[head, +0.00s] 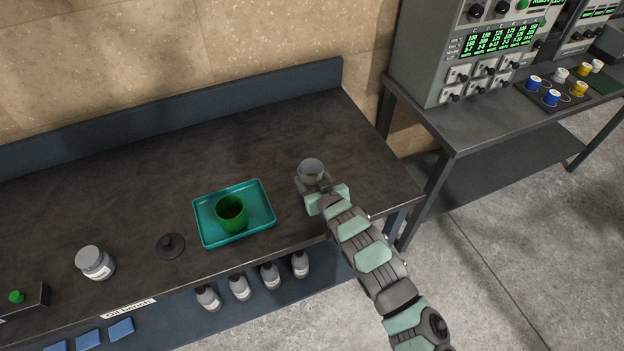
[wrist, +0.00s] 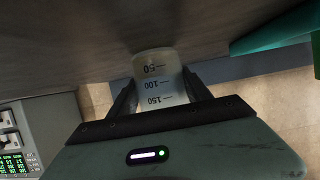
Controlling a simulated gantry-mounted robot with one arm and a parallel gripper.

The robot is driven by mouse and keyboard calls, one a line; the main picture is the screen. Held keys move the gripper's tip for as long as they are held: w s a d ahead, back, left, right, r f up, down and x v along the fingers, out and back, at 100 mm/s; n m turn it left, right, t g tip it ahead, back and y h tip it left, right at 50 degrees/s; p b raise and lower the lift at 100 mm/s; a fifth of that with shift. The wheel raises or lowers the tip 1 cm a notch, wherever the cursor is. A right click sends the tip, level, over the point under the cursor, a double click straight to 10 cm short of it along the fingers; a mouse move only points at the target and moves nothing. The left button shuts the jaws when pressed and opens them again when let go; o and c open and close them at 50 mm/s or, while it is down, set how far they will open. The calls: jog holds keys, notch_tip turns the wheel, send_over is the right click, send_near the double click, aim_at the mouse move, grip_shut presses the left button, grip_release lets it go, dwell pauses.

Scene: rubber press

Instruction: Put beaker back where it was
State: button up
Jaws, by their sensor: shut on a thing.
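The beaker (head: 311,170) is a small, clear, greyish cup at the right part of the dark bench, to the right of the teal tray. In the wrist view the beaker (wrist: 158,82) shows printed marks of 50, 100 and 150 and sits between the two dark fingers. My gripper (head: 314,186) is shut on it, and it also shows in the wrist view (wrist: 160,95). The beaker appears upright at or close to the bench top; I cannot tell whether it touches. Part of its lower side is hidden by my gripper in the head view.
A teal tray (head: 205,226) holds a green cup (head: 231,212). A dark round lid (head: 171,245) and a grey-white jar (head: 95,262) stand left of it. Several bottles (head: 270,275) are on the shelf below. The back right of the bench is clear. An instrument table (head: 455,130) stands at the right.

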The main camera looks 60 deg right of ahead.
jog(key=o, duration=1.5)
jog(key=shift+f, duration=0.15)
jog(key=shift+s+r, duration=0.1)
jog(key=shift+r, duration=0.15)
jog(key=shift+s+a+r, duration=0.15)
jog(key=shift+s, duration=0.15)
jog(key=p+v, duration=0.2)
jog(key=v, duration=0.9)
jog(key=shift+a, duration=0.15)
jog(key=shift+w+r, duration=0.1)
jog(key=shift+w, duration=0.05)
